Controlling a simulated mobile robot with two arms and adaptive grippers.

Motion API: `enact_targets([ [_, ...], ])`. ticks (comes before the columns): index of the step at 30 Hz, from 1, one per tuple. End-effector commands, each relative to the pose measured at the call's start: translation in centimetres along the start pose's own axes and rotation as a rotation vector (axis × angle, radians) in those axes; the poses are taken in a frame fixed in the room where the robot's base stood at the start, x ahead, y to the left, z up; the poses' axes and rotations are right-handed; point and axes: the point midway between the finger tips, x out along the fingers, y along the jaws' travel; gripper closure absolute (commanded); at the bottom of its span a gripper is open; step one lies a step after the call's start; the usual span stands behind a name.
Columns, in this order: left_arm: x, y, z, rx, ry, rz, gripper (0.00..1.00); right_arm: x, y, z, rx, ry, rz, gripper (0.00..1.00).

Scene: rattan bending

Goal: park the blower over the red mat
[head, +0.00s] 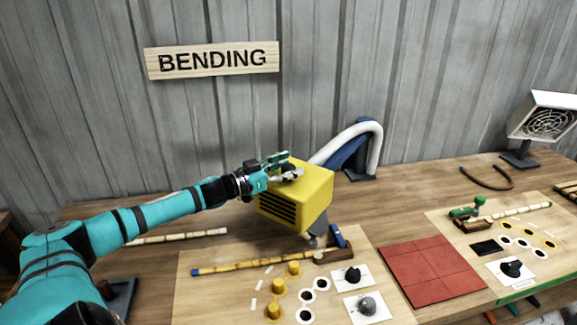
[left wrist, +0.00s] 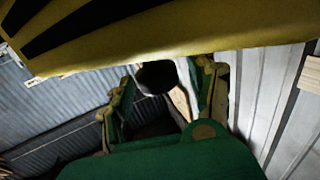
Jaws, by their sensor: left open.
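The yellow box-shaped blower (head: 298,196) with dark slots hangs or stands above the left work board, left of the red mat. The red mat (head: 432,270) lies flat and bare on the table. My left gripper (head: 287,171) is open at the top of the blower. In the left wrist view, the yellow body (left wrist: 200,35) fills the top and a black knob (left wrist: 157,76) shows between the open fingers (left wrist: 160,95). I cannot tell whether the fingers touch it. My right gripper is not in view.
A white hose (head: 340,140) arches from behind the blower to a blue stand (head: 357,152). The left board (head: 225,300) holds a bamboo pole (head: 250,264), pegs and knobs. The right board (head: 450,228) holds a green tool. A fan heater (head: 545,120) stands at the back right.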

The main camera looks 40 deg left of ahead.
Motion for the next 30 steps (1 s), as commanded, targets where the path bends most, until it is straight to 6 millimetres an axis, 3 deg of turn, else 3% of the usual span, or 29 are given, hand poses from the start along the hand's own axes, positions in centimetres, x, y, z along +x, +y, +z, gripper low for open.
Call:
enact_targets([
  [11, 0.23, 0.05, 0.02, 0.0, 0.0, 0.001, 0.43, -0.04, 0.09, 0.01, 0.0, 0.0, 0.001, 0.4],
  [24, 0.22, 0.06, 0.03, 0.0, 0.0, 0.001, 1.0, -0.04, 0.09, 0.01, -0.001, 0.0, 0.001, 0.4],
  [30, 0.22, 0.08, 0.06, 0.0, -0.001, 0.002, 1.0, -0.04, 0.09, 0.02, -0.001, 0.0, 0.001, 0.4],
])
